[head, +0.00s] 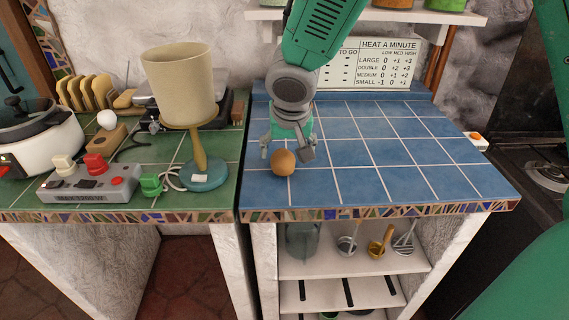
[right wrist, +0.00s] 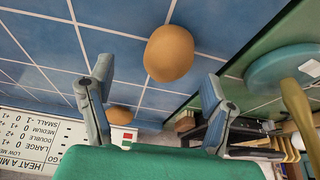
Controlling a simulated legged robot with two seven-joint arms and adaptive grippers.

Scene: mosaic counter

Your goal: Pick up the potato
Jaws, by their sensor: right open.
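A smooth, brown, rounded object that looks like the potato (head: 283,162) rests on the blue tiled counter (head: 430,165), near its left front part. It also shows in the right wrist view (right wrist: 168,53), just beyond the fingertips and roughly between them. My right gripper (head: 287,152) points down at the counter just behind the potato, with its fingers spread and empty. In the right wrist view, the gripper (right wrist: 157,76) shows a wide gap between its fingers. A second orange-brown object (right wrist: 120,115) shows partly behind the left finger there. My left gripper is not in view.
A beige lamp (head: 180,85) on a teal base stands left of the potato on the green counter. A power strip (head: 90,185) and a white cooker (head: 40,135) are further left. A heating chart (head: 385,65) stands at the back. The blue tiles to the right are clear.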

